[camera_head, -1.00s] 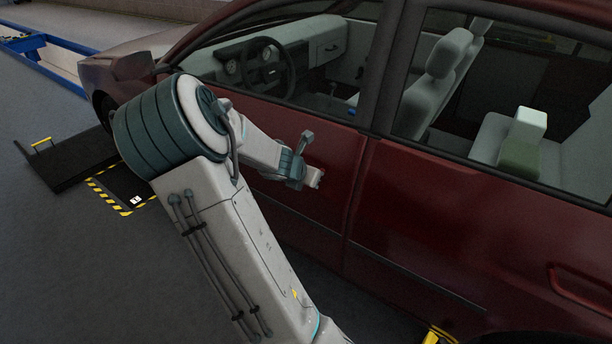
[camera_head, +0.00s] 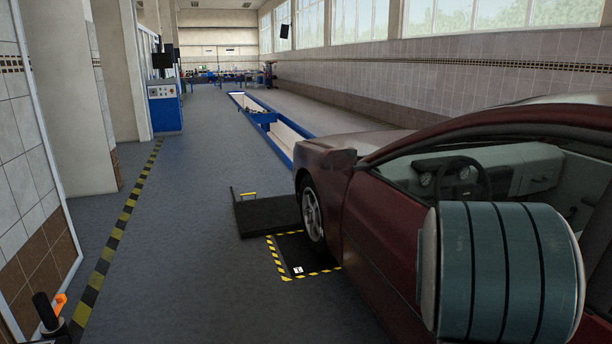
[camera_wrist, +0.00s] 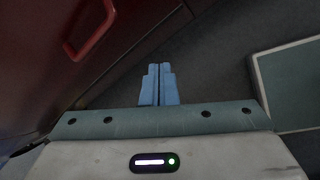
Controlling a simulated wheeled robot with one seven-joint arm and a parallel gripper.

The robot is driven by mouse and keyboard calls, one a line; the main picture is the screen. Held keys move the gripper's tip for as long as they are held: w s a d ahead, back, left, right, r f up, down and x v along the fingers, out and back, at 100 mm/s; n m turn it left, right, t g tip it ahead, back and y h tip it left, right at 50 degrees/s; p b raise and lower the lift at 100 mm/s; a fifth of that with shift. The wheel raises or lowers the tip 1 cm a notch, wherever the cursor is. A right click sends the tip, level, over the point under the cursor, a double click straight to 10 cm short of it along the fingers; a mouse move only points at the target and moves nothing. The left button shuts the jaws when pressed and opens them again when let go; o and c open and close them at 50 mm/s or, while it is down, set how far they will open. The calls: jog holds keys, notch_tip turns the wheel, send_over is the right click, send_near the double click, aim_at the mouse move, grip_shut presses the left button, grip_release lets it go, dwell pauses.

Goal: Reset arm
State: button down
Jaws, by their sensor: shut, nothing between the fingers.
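My gripper (camera_wrist: 158,70) shows in the wrist view with its two blue fingers together and nothing between them. It is over grey floor beside the dark red car door, with the red door handle (camera_wrist: 90,32) at the upper left, apart from the fingers. In the head view my gripper is not in view; only a large ribbed joint of my arm shows at the lower right, in front of the red car (camera_head: 375,225).
A black platform (camera_head: 268,215) and a yellow-black marked floor plate (camera_head: 290,258) lie by the car's front wheel (camera_head: 312,212). A blue-edged pit (camera_head: 265,118) runs behind. A blue cabinet (camera_head: 165,108) stands at the left wall.

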jog(key=s+a+r+m+y, duration=0.3)
jog(key=s+a+r+m, duration=0.2)
jog(key=a, duration=0.6)
jog(key=s+a+r+m+y+p, duration=0.1)
jog(key=s+a+r+m+y, duration=0.2)
jog(key=s+a+m, duration=0.6)
jog(key=a+r, duration=0.2)
jog(key=a, duration=0.1)
jog(key=shift+s+a+p, duration=0.2)
jog(key=shift+a+p, duration=0.1)
